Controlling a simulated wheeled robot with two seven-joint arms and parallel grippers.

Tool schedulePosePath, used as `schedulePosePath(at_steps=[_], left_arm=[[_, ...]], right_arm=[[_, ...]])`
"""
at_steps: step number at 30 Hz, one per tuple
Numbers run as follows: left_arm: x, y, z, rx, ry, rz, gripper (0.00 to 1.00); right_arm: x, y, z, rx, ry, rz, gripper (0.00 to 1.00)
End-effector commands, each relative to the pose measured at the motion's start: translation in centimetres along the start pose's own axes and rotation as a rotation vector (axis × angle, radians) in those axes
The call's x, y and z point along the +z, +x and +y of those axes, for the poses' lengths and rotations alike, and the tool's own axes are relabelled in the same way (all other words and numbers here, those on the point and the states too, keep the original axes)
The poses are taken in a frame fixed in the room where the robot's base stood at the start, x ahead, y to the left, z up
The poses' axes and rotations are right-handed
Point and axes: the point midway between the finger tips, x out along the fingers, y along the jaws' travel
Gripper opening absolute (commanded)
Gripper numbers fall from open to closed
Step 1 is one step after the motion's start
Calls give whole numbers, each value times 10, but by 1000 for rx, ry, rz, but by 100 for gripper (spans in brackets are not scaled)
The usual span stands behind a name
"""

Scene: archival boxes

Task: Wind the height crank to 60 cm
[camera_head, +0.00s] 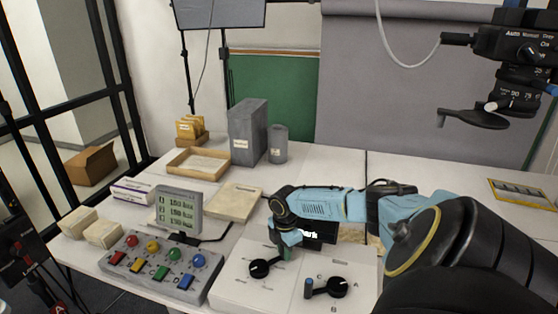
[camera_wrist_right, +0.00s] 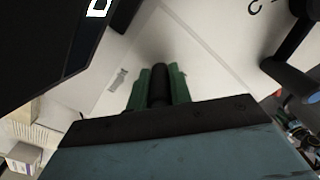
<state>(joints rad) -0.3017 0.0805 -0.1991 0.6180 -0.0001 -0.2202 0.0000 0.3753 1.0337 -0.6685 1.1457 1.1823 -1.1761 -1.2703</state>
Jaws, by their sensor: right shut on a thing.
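Two black cranks sit on a pale panel (camera_head: 235,290) at the table's front. The left crank (camera_head: 259,268) has its arm pointing right, toward my right gripper (camera_head: 287,252). The right crank (camera_head: 337,288) has a grey-blue handle at its left end, and also shows in the wrist view (camera_wrist_right: 298,75). My right gripper's green fingers (camera_wrist_right: 158,88) are shut on the left crank's dark upright handle (camera_wrist_right: 158,80). A black display (camera_head: 321,233) behind is partly hidden by my arm; its reading is not legible. I cannot read which crank is for height. My left gripper is not in view.
A grey box with coloured buttons (camera_head: 165,265) stands left of the panel, with a small screen (camera_head: 178,210) behind it. A beige folder (camera_head: 233,202), tray (camera_head: 199,163) and grey archival box (camera_head: 247,132) stand farther back. A camera rig (camera_head: 515,60) hangs upper right.

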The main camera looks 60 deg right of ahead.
Motion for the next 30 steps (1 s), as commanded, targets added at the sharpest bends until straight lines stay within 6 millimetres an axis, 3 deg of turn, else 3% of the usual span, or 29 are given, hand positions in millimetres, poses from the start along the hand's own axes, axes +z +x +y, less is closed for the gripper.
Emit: schedulePosePath(at_steps=[14,15,19,30], left_arm=[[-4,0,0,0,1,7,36],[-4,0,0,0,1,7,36],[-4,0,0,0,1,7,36],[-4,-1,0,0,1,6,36]], right_arm=[[0,-2,3,9,6,6,0],[-1,-2,3,9,5,6,25],[0,-2,2,6,5,5,42],[0,-6,1,3,3,3,43]])
